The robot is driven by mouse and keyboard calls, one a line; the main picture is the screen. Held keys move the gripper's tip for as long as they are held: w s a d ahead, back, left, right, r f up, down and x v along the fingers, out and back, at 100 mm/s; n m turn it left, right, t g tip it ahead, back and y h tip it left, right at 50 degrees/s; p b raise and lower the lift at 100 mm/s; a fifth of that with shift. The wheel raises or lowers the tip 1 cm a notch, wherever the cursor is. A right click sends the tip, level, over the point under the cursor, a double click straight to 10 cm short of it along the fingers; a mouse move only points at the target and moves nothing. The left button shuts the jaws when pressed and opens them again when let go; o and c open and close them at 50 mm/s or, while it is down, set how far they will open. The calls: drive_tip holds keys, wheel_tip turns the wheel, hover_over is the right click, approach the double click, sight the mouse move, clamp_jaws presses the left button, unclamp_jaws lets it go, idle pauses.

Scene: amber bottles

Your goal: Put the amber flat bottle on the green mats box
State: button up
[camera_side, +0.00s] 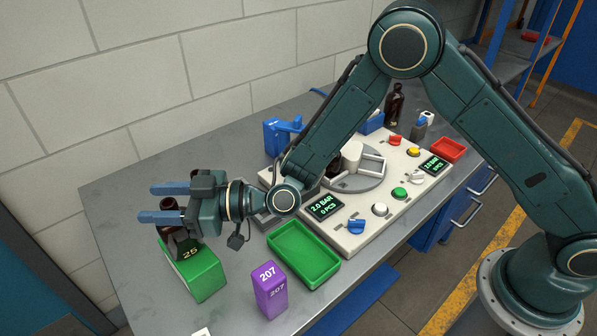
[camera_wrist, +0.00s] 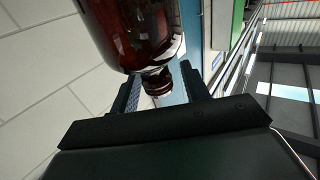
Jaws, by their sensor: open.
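The fingers show gaps to the neck. My gripper hides part of the bottle in the side view.
A green tray (camera_side: 329,277) and a purple box (camera_side: 270,293) marked 207 stand right of the green box. A control panel (camera_side: 404,167) with buttons lies beyond. A second dark bottle (camera_side: 393,105) stands at the back near a red tray (camera_side: 447,151). The wall is close behind.

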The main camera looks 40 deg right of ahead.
drive_tip(key=v, duration=0.6)
drive_tip(key=shift+s+d, duration=0.25)
drive_tip(key=shift+d, duration=0.05)
drive_tip(key=shift+r, duration=0.1)
idle(0.7)
drive_tip(key=s+d+r+n+g+h, duration=0.25)
drive_tip(key=s+d+r+g, duration=0.3)
drive_tip(key=r, duration=0.45)
drive_tip(key=s+d+r+m+h, duration=0.1)
drive_tip(key=s+d+m+h, duration=0.5)
drive_tip(key=s+d, duration=0.4)
drive_tip(key=s+d+r+m+h, duration=0.1)
drive_tip(key=s+d+m+h, duration=0.4)
drive_tip(key=s+d, duration=0.6)
drive_tip(key=d+m, duration=0.1)
drive_tip(key=d, duration=0.7)
drive_tip(key=shift+r+m+h, duration=0.25)
drive_tip(key=shift+m+h, duration=0.1)
